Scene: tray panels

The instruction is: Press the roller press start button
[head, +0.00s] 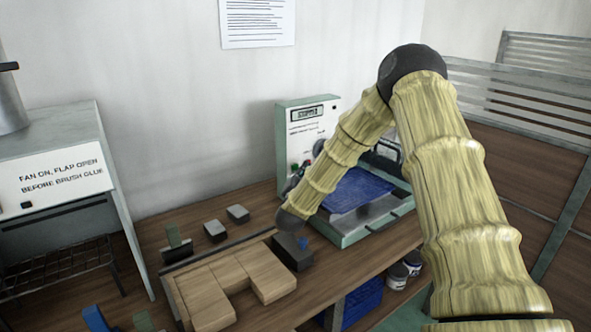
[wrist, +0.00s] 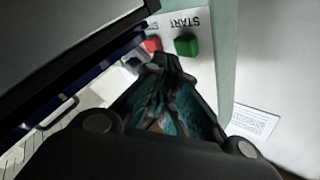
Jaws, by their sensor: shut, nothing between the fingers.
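The roller press (head: 310,118) stands on the bench, with a white upright panel, a small display and a blue bed. Its green start button (wrist: 186,45) shows in the wrist view beside the upside-down word START. A red button (wrist: 152,45) sits to its left. My gripper (wrist: 172,62) is shut and empty, its fingertips just below the two buttons in the picture. I cannot tell whether it touches the panel; no press of the green button is evident. In the head view my arm covers part of the press and my fingertips cannot be made out.
A wooden block tray (head: 205,285) and several small grey blocks lie left of the press. A cabinet (head: 60,165) with a fan notice stands at far left. Cans (head: 397,275) sit under the bench. A slatted railing (head: 530,95) is at right.

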